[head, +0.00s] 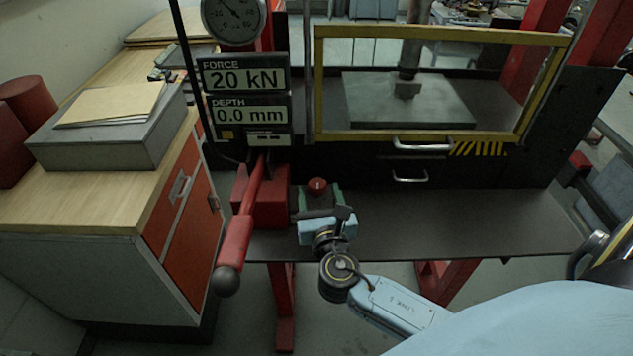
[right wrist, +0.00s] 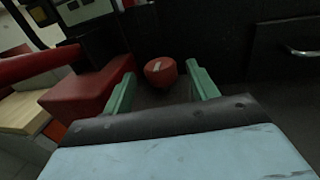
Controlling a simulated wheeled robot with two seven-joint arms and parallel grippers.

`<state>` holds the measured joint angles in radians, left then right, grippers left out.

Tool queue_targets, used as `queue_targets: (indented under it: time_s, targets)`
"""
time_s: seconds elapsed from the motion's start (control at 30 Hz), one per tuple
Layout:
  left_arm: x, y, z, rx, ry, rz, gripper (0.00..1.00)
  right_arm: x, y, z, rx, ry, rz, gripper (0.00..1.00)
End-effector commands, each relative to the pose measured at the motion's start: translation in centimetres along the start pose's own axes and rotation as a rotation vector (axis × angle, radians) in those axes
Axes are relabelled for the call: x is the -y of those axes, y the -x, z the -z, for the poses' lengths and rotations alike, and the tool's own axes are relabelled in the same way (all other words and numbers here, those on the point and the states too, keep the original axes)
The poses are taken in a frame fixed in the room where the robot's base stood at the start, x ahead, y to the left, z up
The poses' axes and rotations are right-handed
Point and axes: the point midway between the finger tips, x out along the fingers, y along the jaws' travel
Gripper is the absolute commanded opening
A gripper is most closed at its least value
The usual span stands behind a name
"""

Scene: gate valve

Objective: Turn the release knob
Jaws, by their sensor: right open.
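The release knob is a small red round knob (head: 317,185) low on the front of the press, just right of the red pump block. It also shows in the right wrist view (right wrist: 160,71), with a pale mark on its face. My right gripper (head: 318,193) is open, and its two green fingers stand on either side of the knob in the right wrist view (right wrist: 159,88). The knob appears ahead of the fingertips and between them. I cannot tell whether either finger touches it. My left gripper is in neither view.
A red pump lever (head: 235,240) with a dark ball end slants down left of the knob. The red pump block (head: 270,197) is close by on the left. A yellow-framed guard (head: 440,137) with handles is above right. A wooden-topped cabinet (head: 100,205) stands at left.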

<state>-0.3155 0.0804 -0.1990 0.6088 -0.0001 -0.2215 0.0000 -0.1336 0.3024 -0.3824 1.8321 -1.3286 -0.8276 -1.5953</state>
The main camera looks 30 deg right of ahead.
Motion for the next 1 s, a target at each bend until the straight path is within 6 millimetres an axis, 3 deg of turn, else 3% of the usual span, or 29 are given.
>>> queue_targets:
  time_s: [0.23,0.4,0.6,0.9,1.0]
  targets:
    - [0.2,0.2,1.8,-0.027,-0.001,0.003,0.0,0.0,-2.9,0.0,0.0,0.001,0.0,0.58]
    - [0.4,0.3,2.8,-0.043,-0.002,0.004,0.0,0.0,-3.4,0.1,-0.001,0.001,0.0,0.58]
    - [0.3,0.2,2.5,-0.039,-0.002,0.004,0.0,0.0,-3.4,0.1,-0.001,0.001,0.0,0.57]
    - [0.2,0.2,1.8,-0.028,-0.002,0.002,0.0,0.0,-3.3,0.1,-0.001,0.0,0.0,0.18]
    - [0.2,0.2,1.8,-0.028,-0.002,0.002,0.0,0.0,-3.3,0.1,-0.001,0.0,-0.001,0.15]
